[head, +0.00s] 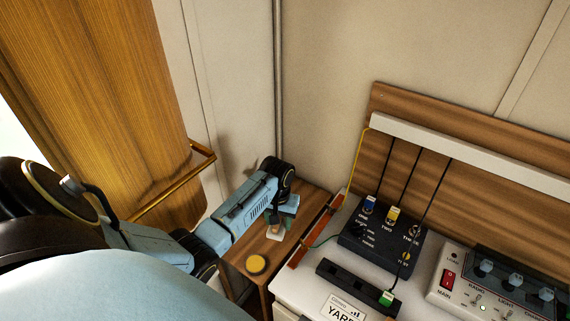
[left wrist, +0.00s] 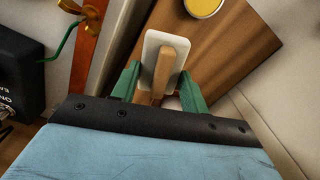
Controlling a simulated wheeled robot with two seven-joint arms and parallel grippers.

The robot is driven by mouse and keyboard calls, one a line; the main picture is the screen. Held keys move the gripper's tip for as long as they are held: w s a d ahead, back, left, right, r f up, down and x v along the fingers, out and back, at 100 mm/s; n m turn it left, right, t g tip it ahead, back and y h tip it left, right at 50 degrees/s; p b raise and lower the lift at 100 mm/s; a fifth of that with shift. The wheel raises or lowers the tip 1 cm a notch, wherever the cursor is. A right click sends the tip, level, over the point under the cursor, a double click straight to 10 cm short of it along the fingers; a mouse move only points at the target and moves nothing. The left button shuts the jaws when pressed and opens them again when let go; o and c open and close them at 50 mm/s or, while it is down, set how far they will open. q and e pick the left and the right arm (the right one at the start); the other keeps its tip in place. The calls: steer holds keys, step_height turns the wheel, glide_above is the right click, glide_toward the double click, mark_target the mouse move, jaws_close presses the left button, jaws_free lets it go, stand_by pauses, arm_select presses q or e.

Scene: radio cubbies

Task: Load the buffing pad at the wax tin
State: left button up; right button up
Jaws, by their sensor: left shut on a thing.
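The buffing pad (left wrist: 152,46) is a pale, rounded plate with a wooden handle (left wrist: 162,72). My left gripper (left wrist: 158,88) is shut on this handle, with a green finger on each side. In the head view the pad (head: 275,233) shows small below my left gripper (head: 280,218), over the small wooden table. The wax tin (head: 257,264) is round and yellow and stands on that table, nearer to me than the pad. The tin also shows at the top of the left wrist view (left wrist: 203,6), apart from the pad. My right gripper is not in view.
The small wooden table (head: 240,279) has bare wood around the tin. To its right, a white desk (head: 325,262) carries a black switch box (head: 375,245) and a radio panel (head: 490,290). A red-brown strip (head: 312,236) lines its edge. A curtain (head: 110,90) hangs at left.

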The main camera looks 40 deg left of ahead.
arm_select(q)
steer(key=s+n+p, duration=0.6)
steer(key=s+p, duration=0.3)
steer(key=s, duration=0.1)
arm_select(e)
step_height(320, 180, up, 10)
arm_select(q)
steer(key=f+b, duration=0.4)
steer(key=b, duration=0.1)
steer(key=f+b, duration=0.2)
steer(key=shift+a+f, duration=0.15)
steer(key=shift+a, duration=0.25)
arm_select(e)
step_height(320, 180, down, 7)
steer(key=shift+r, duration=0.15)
arm_select(q)
steer(key=shift+f+b, duration=0.45)
steer(key=shift+f, duration=0.05)
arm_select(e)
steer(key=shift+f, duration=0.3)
arm_select(q)
steer(key=shift+s+p, duration=0.15)
steer(key=shift+p, duration=0.15)
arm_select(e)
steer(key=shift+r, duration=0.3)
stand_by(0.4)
